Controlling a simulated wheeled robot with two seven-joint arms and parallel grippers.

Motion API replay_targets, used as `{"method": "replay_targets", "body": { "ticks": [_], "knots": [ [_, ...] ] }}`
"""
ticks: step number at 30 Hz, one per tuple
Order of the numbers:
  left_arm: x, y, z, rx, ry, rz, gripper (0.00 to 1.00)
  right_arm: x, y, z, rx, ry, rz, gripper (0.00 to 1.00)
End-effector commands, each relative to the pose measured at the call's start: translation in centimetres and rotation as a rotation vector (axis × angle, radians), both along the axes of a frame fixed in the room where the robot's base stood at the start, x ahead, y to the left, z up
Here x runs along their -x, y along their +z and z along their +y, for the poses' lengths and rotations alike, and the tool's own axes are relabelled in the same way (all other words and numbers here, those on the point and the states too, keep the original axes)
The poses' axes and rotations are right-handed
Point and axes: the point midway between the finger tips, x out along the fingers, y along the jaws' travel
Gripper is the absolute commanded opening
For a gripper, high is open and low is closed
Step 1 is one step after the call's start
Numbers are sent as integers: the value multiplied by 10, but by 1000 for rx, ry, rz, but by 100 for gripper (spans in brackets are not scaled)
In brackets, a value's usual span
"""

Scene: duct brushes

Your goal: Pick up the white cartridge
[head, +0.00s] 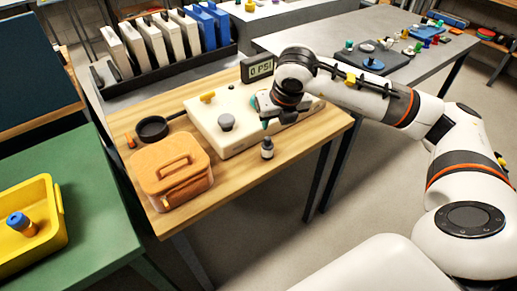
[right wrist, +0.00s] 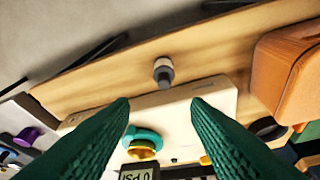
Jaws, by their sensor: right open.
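The white cartridge (head: 267,148), a small upright cylinder with a dark grey part, stands on the wooden table in front of the white box. It also shows in the right wrist view (right wrist: 163,72), beyond the fingertips and between their lines. My right gripper (head: 265,123) is above the front right part of the white box, behind the cartridge and apart from it. Its green fingers (right wrist: 160,104) are spread wide with nothing held between them. The arm hides part of the box's right side. My left gripper is not in view.
The white box (head: 205,125) carries a grey knob (head: 226,121) and a yellow handle (head: 207,97). A display (head: 257,68) reads 0 PSI behind it. An orange case (head: 172,172) stands at left, near a black ring (head: 152,129). Bare wood lies right of the cartridge.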

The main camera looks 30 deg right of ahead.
Motion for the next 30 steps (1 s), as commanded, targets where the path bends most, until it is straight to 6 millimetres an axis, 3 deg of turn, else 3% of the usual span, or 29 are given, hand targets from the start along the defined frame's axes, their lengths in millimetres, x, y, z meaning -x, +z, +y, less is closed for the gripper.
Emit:
{"method": "replay_targets", "body": {
  "ticks": [1,3,14,21,30],
  "knots": [
    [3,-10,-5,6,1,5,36,-4,-15,-1,-1,0,4,43],
    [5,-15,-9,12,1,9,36,-8,-26,-1,-2,2,4,43],
    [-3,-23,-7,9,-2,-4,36,-19,-50,-2,-4,2,4,43],
    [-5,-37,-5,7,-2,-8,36,-33,-84,-2,-5,3,4,43],
    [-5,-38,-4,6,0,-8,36,-37,-89,-3,-4,4,2,43]
  ]
}}
